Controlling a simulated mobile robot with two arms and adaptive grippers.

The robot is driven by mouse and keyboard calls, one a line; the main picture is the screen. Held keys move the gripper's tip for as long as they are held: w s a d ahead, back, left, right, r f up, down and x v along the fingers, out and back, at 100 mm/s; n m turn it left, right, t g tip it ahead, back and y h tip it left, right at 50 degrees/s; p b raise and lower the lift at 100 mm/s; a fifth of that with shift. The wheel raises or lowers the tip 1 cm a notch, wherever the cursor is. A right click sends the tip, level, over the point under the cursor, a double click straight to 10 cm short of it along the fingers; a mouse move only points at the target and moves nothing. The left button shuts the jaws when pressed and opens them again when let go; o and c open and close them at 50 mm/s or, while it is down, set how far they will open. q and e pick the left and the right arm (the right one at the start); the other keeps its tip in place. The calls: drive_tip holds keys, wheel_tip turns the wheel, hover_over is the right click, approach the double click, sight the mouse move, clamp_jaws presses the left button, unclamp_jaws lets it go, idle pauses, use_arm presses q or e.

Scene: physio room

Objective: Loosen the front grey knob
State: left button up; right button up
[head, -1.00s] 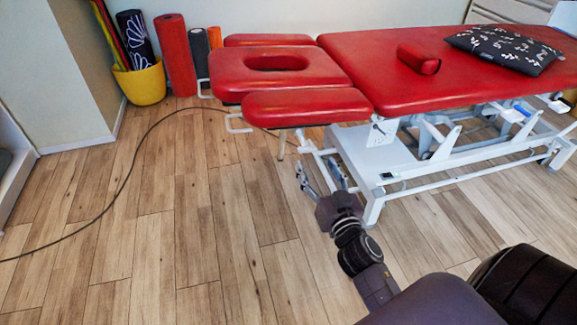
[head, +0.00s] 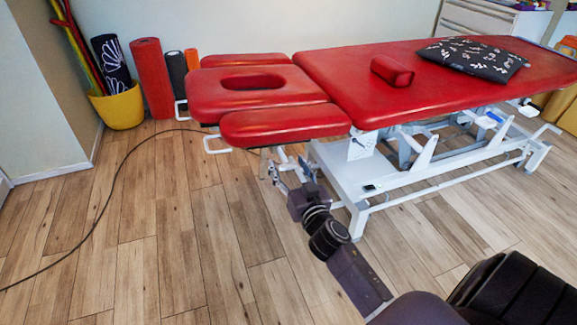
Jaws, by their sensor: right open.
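The red treatment table (head: 375,105) has a head section with a face hole (head: 205,97) and a front armrest pad (head: 285,124). I cannot make out a grey knob; the area under the front pad is small and partly covered by my gripper. My right gripper (head: 288,168) is open, with its fingers pointing up toward the underside of the front pad, next to the metal bars at the head end of the frame. Nothing shows between its fingers. My left gripper is not in view.
The white table frame (head: 345,185) stands right of my gripper. A white handle loop (head: 214,145) sticks out at the left. A black cable (head: 110,190) crosses the floor. A yellow bucket (head: 119,107) and rolled mats stand by the wall.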

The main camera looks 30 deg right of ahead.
drive_tip(key=c, duration=1.2)
